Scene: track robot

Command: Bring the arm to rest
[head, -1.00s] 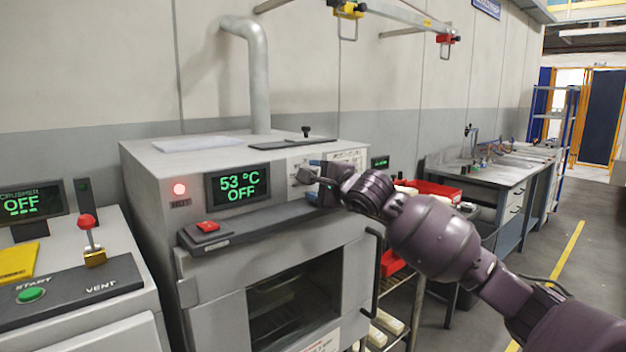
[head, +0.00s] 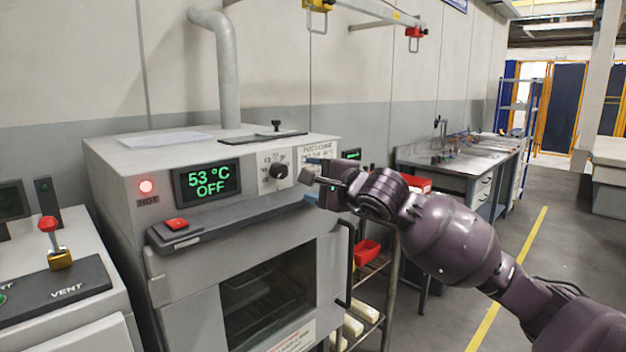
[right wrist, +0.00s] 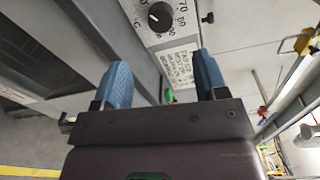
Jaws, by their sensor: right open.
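My right arm reaches in from the lower right in the head view. Its gripper (head: 312,171) is by the right end of the oven's front panel, to the right of the black dial (head: 278,171). In the right wrist view the two blue fingertips (right wrist: 163,82) are spread apart with nothing between them, and the dial (right wrist: 160,17) is beyond them. The oven (head: 150,165) has a display (head: 207,181) reading 53 °C and OFF, with a lit red lamp (head: 146,186) beside it. My left gripper is not in view.
The oven's handle (head: 346,265) stands close below my right arm. A rack (head: 385,285) with red bins (head: 366,252) is right of the oven. A bench (head: 440,165) stands further back. A machine with a red knob (head: 48,224) is at left. The floor (head: 570,240) at right is open.

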